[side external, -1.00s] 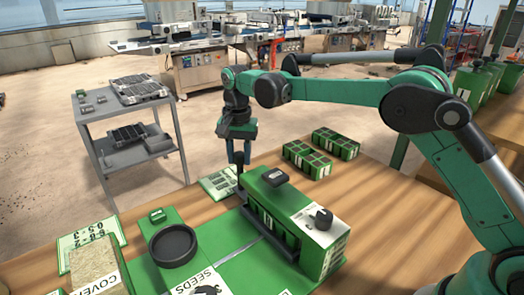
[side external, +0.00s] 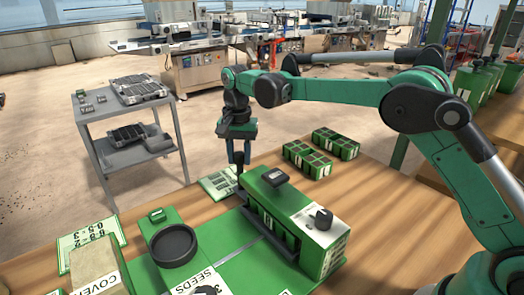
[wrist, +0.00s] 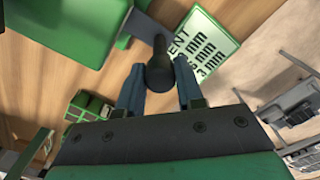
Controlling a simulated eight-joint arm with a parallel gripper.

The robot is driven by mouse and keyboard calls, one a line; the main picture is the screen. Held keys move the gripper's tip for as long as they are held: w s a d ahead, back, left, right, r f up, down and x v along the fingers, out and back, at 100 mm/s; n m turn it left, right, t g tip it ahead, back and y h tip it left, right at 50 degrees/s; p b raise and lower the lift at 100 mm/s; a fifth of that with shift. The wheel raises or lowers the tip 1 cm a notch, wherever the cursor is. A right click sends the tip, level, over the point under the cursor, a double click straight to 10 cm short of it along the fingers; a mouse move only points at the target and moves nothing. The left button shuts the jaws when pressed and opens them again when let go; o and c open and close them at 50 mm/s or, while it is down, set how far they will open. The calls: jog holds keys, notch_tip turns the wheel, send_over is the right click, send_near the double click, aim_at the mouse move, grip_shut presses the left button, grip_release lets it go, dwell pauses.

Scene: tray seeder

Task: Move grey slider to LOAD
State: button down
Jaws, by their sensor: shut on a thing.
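The seeder (side external: 292,215) is a green box with a white panel on a green base on the wooden table. The grey slider shows in the wrist view as a dark rounded handle (wrist: 160,68), beside the machine's green body at the upper left. My gripper (wrist: 160,85) is shut on this handle, one blue finger on each side. In the side view my gripper (side external: 238,170) points straight down at the machine's far left end. The handle's lower part is hidden there. No LOAD mark is legible in either view.
A printed card (side external: 217,183) lies close behind my gripper. Green cell trays (side external: 307,160) stand to its right. A black round dish (side external: 173,246), a COVER box (side external: 94,262) and a SEEDS label (side external: 197,283) are at the front left. A grey cart (side external: 130,125) stands beyond the table.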

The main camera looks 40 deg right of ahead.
jog(key=a, duration=1)
jog(key=c, duration=0.5)
grip_release()
jog(key=shift+c, duration=0.2)
jog(key=shift+d, duration=0.1)
